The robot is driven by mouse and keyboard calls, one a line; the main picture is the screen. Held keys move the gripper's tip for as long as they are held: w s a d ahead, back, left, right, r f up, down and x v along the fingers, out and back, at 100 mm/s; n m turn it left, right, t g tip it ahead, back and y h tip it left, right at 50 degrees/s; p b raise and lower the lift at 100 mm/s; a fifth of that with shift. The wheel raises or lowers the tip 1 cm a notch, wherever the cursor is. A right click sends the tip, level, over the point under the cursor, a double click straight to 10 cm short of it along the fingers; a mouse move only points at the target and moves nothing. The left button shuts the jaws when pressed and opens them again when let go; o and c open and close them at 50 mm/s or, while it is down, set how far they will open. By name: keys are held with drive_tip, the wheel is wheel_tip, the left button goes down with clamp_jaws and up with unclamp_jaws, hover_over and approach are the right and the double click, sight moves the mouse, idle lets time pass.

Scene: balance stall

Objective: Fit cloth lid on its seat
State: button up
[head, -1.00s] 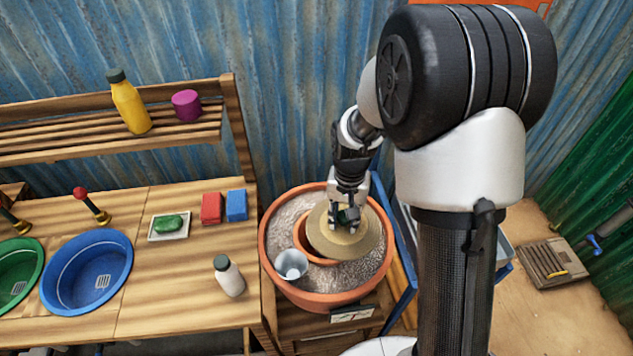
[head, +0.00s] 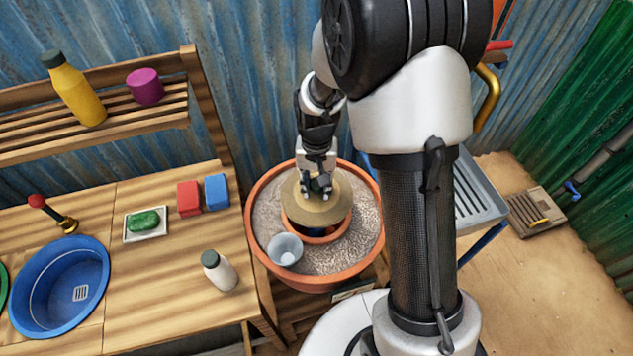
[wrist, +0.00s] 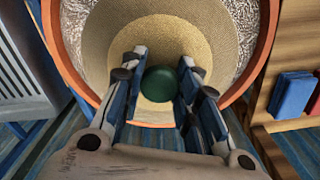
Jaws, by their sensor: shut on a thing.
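The cloth lid (head: 331,209) is a tan round disc with a green knob (wrist: 159,84) at its middle. My gripper (head: 318,185) is shut on the knob, with a finger on each side. The seat appears to be the inner terracotta pot (head: 318,240), set in grey sand inside a large terracotta pot (head: 262,262). The lid is over the back of the inner pot, and the pot's front rim and part of its dark opening show below it. I cannot tell whether the lid touches the rim. The lid also shows in the wrist view (wrist: 155,40).
A grey cup (head: 285,250) stands in the sand at front left. The wooden counter (head: 150,280) on the left holds a white bottle (head: 219,270), red (head: 189,198) and blue (head: 216,192) blocks, and a soap dish (head: 132,237). A grey tray (head: 470,195) is at right.

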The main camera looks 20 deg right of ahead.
sight(317, 200)
drive_tip(key=shift+f+b, duration=1.9)
drive_tip(key=shift+f, duration=1.2)
drive_tip(key=shift+f, duration=0.4)
drive_tip(key=o, duration=1)
drive_tip(key=shift+o, duration=0.5)
drive_tip(key=o, duration=0.4)
drive_tip(key=shift+r, duration=0.2)
drive_tip(key=shift+r+p, duration=1.35)
drive_tip(key=shift+r, duration=0.3)
